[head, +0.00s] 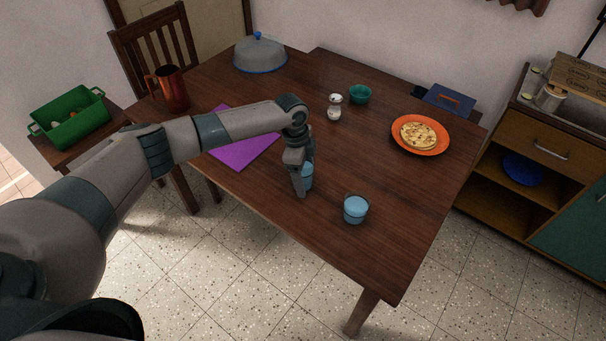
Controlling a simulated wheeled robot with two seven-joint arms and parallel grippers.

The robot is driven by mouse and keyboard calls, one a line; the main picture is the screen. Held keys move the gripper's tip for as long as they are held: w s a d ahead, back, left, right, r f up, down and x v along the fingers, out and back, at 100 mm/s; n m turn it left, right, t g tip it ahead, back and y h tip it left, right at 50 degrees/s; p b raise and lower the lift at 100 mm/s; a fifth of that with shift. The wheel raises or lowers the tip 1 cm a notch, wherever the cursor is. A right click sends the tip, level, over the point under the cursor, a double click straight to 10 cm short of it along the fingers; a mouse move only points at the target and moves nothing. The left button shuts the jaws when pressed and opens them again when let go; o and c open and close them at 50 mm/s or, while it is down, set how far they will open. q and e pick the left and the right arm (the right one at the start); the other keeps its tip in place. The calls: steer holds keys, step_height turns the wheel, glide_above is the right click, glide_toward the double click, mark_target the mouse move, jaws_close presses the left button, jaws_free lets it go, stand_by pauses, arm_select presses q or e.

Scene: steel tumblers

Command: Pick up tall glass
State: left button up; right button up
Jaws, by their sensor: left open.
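A blue glass (308,178) stands on the wooden table near its front edge, partly hidden behind my left gripper. My left gripper (301,189) points down at this glass and is open. Its fingers overlap the glass in the picture, and I cannot tell whether they touch it. A second light-blue glass (355,209), short and wide, stands upright to the right, apart from the gripper. Which glass is taller is hard to tell, since the first is mostly covered. My right gripper is out of view.
The wooden table (390,245) is bare at its right front. A purple mat (243,153) lies under my left arm. Farther back are a copper pitcher (171,90), a grey dome cover (260,54), a shaker (334,108), a green bowl (360,94) and an orange plate (434,148) with flatbread.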

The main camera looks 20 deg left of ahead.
mark_target(305, 167)
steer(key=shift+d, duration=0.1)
arm_select(q)
steer(key=c, duration=1.4)
steer(key=shift+c, duration=0.2)
steer(key=shift+w+r, duration=0.1)
steer(key=shift+r, duration=0.2)
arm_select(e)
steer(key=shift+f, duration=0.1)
